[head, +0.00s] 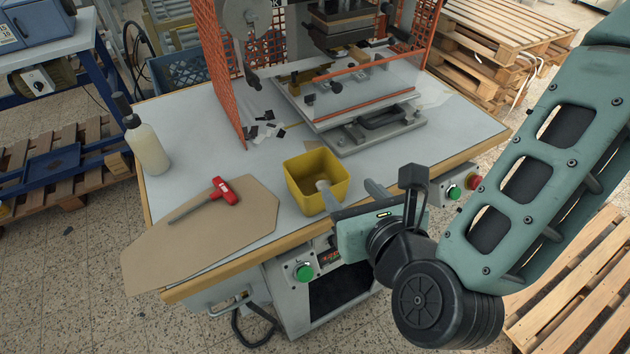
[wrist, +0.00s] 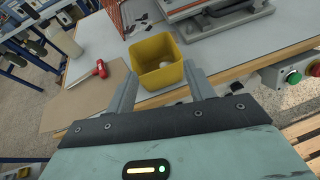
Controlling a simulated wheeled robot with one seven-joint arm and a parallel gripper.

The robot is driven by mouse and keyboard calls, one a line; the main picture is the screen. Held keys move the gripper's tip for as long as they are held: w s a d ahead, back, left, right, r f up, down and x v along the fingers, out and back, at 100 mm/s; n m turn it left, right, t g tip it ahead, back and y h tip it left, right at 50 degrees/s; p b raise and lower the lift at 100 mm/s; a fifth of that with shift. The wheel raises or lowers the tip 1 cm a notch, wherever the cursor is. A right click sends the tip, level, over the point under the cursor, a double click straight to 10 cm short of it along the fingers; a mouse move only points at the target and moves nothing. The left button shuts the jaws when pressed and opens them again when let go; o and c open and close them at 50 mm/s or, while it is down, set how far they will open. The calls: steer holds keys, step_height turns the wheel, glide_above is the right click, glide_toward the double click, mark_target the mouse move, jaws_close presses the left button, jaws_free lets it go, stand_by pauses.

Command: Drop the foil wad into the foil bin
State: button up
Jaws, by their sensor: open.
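The yellow foil bin (head: 304,188) stands upright on the table near its front edge; it also shows in the wrist view (wrist: 156,79). My gripper (head: 345,184) is open at the bin's near right side, and one finger overlaps the bin in the head view. In the wrist view the bin lies ahead, between the spread fingers of my gripper (wrist: 159,68), and nothing is held between them. A small pale shape (wrist: 182,93) shows low inside the bin; I cannot tell for sure whether it is the foil wad. No wad shows clearly elsewhere.
A red-handled tool (head: 222,192) lies on a brown board (head: 225,232) left of the bin. A spray bottle (head: 148,148) stands at the left edge. The stamping press (head: 360,105) and its orange mesh guard (head: 220,75) stand behind. Dark and pale scraps (head: 265,130) lie beside the guard.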

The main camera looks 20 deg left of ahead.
steer(key=p+v, duration=0.7)
steer(key=p, duration=0.6)
steer(key=shift+s+d+r, duration=0.1)
